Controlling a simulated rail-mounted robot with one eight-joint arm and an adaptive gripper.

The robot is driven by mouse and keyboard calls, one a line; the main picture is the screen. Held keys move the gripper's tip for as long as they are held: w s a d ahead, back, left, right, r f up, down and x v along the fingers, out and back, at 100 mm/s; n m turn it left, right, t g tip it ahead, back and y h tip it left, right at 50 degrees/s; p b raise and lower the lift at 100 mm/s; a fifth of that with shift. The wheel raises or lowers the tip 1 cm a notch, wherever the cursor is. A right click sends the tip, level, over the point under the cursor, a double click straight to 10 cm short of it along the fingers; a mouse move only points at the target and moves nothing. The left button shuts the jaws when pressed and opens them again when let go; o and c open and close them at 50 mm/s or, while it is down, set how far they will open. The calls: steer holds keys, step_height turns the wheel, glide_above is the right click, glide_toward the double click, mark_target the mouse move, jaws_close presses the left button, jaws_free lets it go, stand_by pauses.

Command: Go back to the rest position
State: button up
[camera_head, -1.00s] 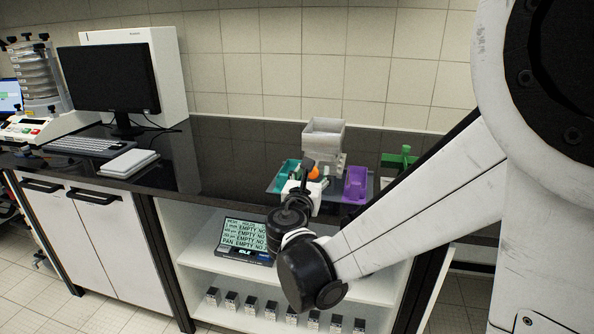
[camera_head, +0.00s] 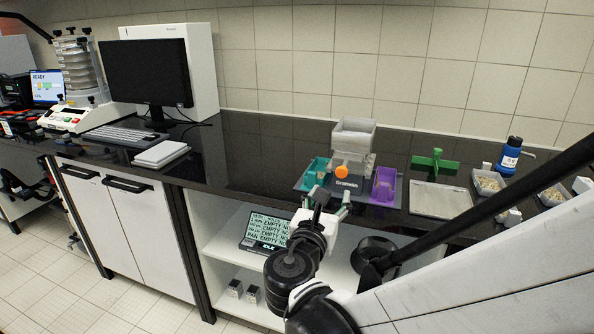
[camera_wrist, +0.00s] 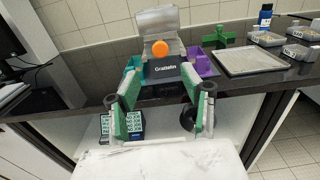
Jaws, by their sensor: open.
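My gripper (camera_wrist: 162,108) is open and empty, its two green-padded fingers spread wide in the wrist view. In the head view my gripper (camera_head: 328,200) is in front of the bench's front edge, partly hidden by my own wrist. Beyond the fingers, on the dark bench, stands a grey device with a clear hopper (camera_head: 354,138) and an orange knob (camera_head: 342,171). It also shows in the wrist view (camera_wrist: 166,73), between the fingertips but farther off. A teal tray (camera_head: 316,170) is on its left and a purple tray (camera_head: 385,184) on its right.
A green stand (camera_head: 435,160), a flat metal tray (camera_head: 440,199), sample trays (camera_head: 489,182) and a blue bottle (camera_head: 510,152) are to the right. A monitor (camera_head: 149,76), keyboard (camera_head: 125,136) and sieve shaker (camera_head: 80,75) are left. A tablet display (camera_head: 265,231) sits on the shelf below.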

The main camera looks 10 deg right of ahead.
steer(key=s+d+f+m+g+y, duration=0.1)
steer(key=s+d+f+m+g, duration=0.15)
steer(key=s+d+m, duration=0.35)
steer(key=s+d+f+m+g+y, duration=0.15)
steer(key=d+m+g, duration=0.25)
steer(key=m, duration=0.5)
steer(key=s+a+m+g+y, duration=0.1)
steer(key=s+m+y, duration=0.1)
steer(key=s+m, duration=0.4)
steer(key=s+a+f+m+g+y+p, duration=0.1)
steer(key=s+m+y, duration=0.2)
steer(key=m, duration=0.7)
steer(key=s, duration=0.2)
steer(key=shift+s+a+g, duration=0.3)
steer(key=shift+s+g, duration=0.05)
